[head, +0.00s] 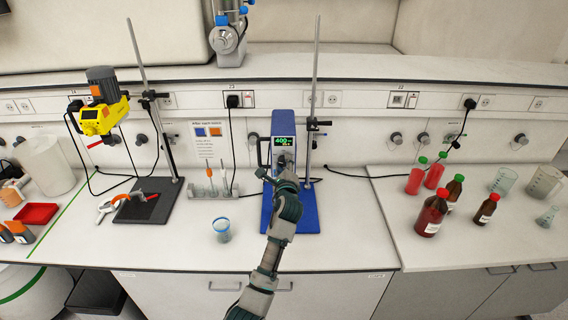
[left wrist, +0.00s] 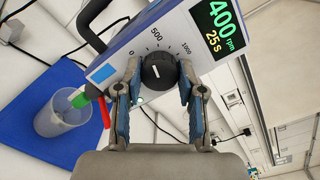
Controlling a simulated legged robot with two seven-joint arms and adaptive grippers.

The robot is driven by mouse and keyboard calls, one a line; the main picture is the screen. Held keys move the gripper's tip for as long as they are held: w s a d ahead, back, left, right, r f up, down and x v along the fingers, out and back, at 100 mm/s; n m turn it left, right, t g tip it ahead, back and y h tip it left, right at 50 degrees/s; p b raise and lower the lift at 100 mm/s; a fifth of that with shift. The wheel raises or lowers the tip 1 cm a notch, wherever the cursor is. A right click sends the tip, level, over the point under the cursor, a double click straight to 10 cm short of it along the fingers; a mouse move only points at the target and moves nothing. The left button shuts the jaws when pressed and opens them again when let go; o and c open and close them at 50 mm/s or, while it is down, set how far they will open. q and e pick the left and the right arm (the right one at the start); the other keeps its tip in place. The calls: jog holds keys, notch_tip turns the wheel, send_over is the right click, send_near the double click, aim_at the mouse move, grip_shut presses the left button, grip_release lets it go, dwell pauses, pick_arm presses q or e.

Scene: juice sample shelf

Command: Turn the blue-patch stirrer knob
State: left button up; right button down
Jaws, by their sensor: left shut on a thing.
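The stirrer (head: 284,119) with the blue top stands upright on its blue base plate (head: 306,219) in the middle of the bench. In the left wrist view its display (left wrist: 220,25) reads 400 rpm and 25 s. A blue patch (left wrist: 102,73) marks its white front panel. The black round knob (left wrist: 158,72) with a white pointer line sits on the panel amid a scale showing 0, 500 and 1000. My left gripper (head: 286,176) is at the stirrer's front, its two fingers (left wrist: 160,69) shut on the knob from opposite sides. In the head view the gripper hides the knob.
A yellow stirrer (head: 103,117) hangs on a stand at the left. Red and brown bottles (head: 431,214) and glassware stand at the right. The bench front right of the base is clear.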

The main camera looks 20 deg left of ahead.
pick_arm(q)
jog(key=n+p, duration=0.1)
jog(key=n, duration=0.3)
jog(key=shift+f, duration=0.1)
jog(key=n, duration=0.5)
jog(key=shift+f+h, duration=0.1)
jog(key=shift+h, duration=0.3)
jog(key=o, duration=1.1)
jog(key=shift+w, duration=0.1)
jog(key=shift+o, duration=0.2)
jog(key=shift+d, duration=0.1)
jog(key=shift+s, duration=0.25)
jog(key=v, duration=1.1)
jog(key=shift+s+d, duration=0.2)
jog(key=shift+d, duration=0.1)
